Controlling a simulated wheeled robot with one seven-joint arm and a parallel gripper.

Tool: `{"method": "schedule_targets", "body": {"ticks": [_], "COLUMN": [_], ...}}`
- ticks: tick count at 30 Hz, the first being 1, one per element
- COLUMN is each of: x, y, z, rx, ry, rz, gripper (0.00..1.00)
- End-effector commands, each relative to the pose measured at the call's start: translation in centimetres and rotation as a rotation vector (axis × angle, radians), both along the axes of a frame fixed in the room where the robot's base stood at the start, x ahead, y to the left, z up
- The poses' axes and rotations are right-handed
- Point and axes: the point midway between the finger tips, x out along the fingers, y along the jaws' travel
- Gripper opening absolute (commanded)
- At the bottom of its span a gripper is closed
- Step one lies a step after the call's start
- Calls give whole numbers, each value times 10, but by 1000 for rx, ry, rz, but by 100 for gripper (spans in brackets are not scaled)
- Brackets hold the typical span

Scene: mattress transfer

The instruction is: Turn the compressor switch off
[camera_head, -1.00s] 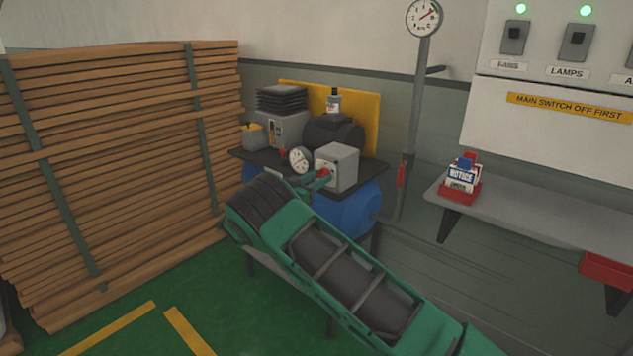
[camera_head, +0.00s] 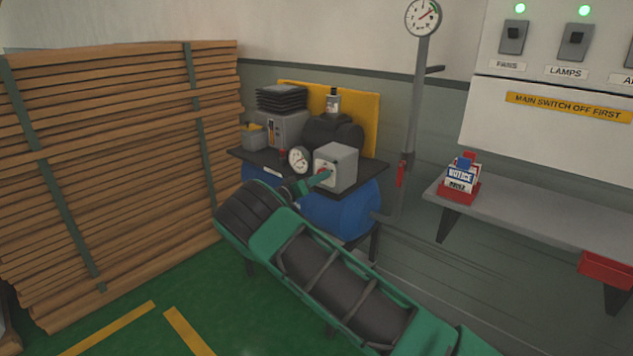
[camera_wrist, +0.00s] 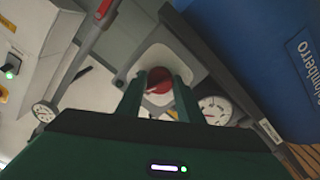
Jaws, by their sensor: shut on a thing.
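The compressor (camera_head: 338,208), with a blue tank, stands against the back wall. A grey switch box (camera_head: 340,163) with a red rotary knob sits at the right of its dark top. In the wrist view the red knob (camera_wrist: 159,82) is in front of a pale square plate (camera_wrist: 158,58), with a light pointer mark on it. My green gripper (camera_head: 319,180) reaches the front of the box. In the wrist view my gripper (camera_wrist: 161,88) has one finger on each side of the knob and is shut on it. The fingers partly hide the knob in the head view.
A pressure gauge (camera_head: 299,159) sits just left of the box. A gauge post (camera_head: 415,110) with a red-handled lever (camera_head: 401,174) stands to the right. Stacked boards (camera_head: 110,150) fill the left. A shelf (camera_head: 530,211) with a notice holder (camera_head: 462,179) is at right.

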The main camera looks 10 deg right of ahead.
Motion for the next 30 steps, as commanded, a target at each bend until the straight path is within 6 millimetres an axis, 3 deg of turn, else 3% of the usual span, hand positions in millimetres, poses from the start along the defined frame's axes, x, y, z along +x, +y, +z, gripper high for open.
{"method": "schedule_targets", "body": {"ticks": [15,30], "x": [2,2], "y": [5,6], "z": [1,1], "rx": [-219,-273], "ry": [300,374], "rz": [13,16], "gripper": [11,10]}}
